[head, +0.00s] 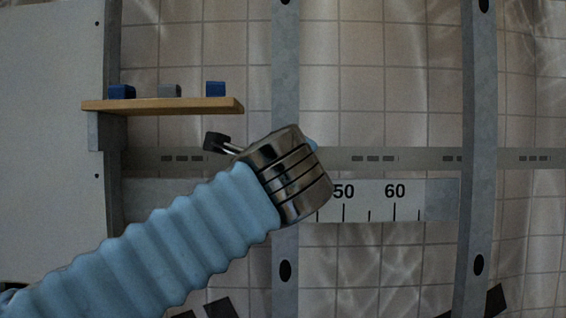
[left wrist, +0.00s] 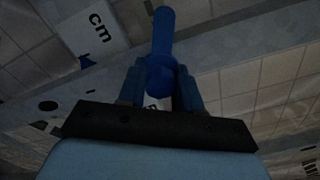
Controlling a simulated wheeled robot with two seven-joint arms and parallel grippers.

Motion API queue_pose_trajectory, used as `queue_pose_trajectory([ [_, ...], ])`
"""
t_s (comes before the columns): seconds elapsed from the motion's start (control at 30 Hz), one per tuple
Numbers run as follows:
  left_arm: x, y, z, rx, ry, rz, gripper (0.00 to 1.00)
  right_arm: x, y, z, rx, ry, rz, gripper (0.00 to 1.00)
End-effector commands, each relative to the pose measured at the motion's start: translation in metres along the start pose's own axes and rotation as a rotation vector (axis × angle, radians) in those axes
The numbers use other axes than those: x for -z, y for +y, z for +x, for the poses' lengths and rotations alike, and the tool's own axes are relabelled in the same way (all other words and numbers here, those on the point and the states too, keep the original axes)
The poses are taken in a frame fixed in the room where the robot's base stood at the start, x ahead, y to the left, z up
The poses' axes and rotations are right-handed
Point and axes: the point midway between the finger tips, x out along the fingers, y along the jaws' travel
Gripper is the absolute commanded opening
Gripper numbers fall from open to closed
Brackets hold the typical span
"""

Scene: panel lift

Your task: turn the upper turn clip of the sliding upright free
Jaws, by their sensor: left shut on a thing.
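The gripper itself is mostly hidden there; only a small light-blue bit shows past the wrist. In the left wrist view my left gripper (left wrist: 161,80) has its two blue fingers shut on the blue turn clip (left wrist: 163,30). The clip's long lever sticks out beyond the fingertips, in front of a grey bar. How far the clip is turned cannot be told. My right gripper is in neither view.
A grey rail (head: 400,158) runs across the tiled wall, above a scale strip (head: 375,200) marked 50 and 60. A second upright (head: 478,120) stands at the right. A wooden shelf (head: 165,105) with small blocks juts out at the left, beside a pale panel (head: 50,140).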

Motion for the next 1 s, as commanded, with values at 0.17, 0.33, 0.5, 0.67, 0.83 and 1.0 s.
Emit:
queue_pose_trajectory([
  [0.17, 0.000, 0.001, 0.000, -0.001, 0.000, 0.000, 0.04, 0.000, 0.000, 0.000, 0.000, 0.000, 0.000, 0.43],
  [0.33, 0.000, 0.000, 0.000, -0.001, 0.000, -0.001, 0.46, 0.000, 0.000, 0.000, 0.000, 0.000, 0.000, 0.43],
  [0.5, -0.001, 0.000, 0.000, 0.000, -0.001, -0.001, 0.58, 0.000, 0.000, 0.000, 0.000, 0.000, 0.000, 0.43],
  [0.67, -0.001, 0.000, 0.000, 0.000, -0.001, -0.002, 0.58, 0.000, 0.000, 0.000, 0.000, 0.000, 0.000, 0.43],
  [0.83, -0.001, 0.000, -0.014, 0.003, -0.001, -0.003, 0.58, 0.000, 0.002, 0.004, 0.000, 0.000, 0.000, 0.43],
  [1.0, 0.001, 0.001, -0.051, 0.005, 0.002, -0.002, 0.58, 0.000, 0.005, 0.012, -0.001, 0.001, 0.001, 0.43],
])
